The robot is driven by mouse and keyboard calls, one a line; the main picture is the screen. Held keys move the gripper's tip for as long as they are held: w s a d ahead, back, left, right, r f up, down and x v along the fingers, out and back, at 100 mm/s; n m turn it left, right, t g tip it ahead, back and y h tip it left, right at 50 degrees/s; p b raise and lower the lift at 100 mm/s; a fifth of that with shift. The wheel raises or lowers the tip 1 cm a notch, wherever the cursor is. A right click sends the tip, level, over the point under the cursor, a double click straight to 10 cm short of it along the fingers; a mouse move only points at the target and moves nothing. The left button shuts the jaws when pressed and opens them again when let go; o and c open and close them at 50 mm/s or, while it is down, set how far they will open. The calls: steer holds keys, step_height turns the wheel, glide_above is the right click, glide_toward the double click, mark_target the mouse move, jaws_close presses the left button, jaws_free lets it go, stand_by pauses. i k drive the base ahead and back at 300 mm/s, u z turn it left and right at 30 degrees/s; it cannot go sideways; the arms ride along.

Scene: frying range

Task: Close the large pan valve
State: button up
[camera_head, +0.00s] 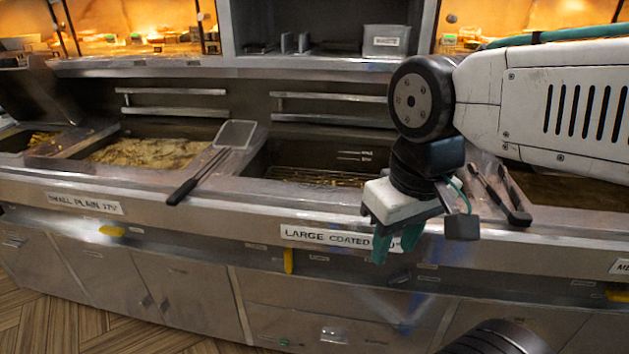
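The large pan valve has a yellow handle (288,260) on the front panel of the range, just below the label that reads "LARGE COATED" (325,238). The handle hangs vertically. My gripper (396,246) is in front of the range's front edge, to the right of the handle and apart from it. Its two teal fingers point down with a gap between them, and nothing shows between them. The fingers cover the right end of the label.
Other yellow handles lie horizontal: one at left (112,231) under "SMALL PLAIN", one at far right (618,296). A wire skimmer (235,135) rests between pans, its handle over the counter edge. Tongs (500,194) lie right of my gripper. Cabinet doors (190,298) are below.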

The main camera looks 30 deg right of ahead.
mark_target(288, 253)
steer(key=u, duration=1.85)
steer(key=i, duration=2)
steer(key=z, duration=3.55)
